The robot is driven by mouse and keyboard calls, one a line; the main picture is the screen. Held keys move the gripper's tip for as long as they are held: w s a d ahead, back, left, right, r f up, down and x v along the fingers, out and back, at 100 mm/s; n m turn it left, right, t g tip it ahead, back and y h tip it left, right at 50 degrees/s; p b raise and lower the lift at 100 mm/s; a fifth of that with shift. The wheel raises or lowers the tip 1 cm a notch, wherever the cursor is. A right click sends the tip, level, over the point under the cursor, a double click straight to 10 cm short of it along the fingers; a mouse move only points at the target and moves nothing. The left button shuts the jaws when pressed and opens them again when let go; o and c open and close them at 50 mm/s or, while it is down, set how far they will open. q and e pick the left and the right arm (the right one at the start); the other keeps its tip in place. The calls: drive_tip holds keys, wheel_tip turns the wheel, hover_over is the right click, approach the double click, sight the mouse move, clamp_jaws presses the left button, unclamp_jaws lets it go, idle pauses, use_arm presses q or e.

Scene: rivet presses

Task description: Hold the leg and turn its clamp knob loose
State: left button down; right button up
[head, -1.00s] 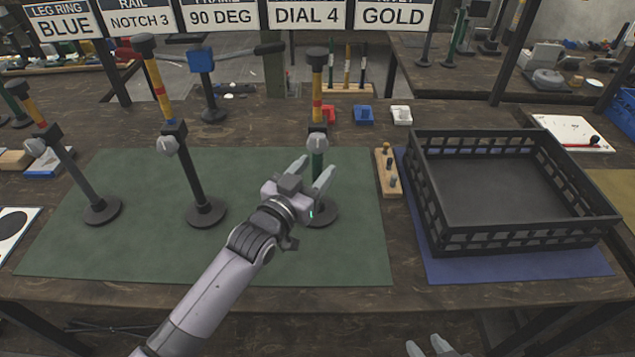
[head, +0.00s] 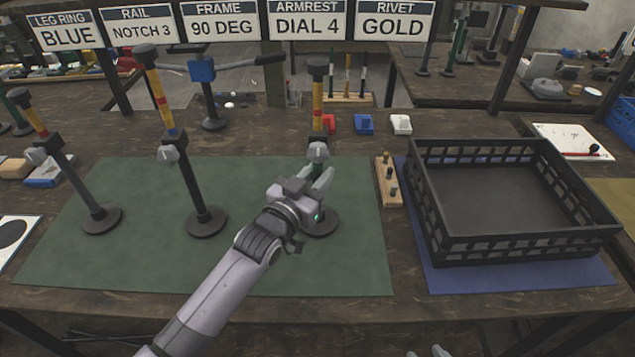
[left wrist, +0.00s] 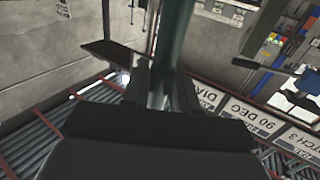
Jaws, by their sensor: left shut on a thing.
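Three legs with round dark bases, clamp knobs and yellow upper tubes stand on the green mat (head: 270,265). My left gripper (head: 322,181) is shut on the lower tube of the right-hand leg (head: 318,100), between its base (head: 322,222) and its grey clamp knob (head: 318,151). The knob is just above my fingers and uncovered. In the left wrist view the dark green tube (left wrist: 172,45) runs between my fingers. The middle leg (head: 195,185) and the left leg (head: 78,180) lean a little in the picture. Only a bit of my right gripper (head: 440,351) shows at the bottom edge.
A black crate (head: 515,250) stands on a blue mat at the right. A wooden peg block (head: 389,180) is between the leg and the crate. Red, blue and white blocks (head: 364,124) lie behind. The mat's front is clear.

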sight(317, 140)
use_arm(q)
wheel_tip(317, 140, up, 9)
drive_tip(key=shift+f, duration=4.45)
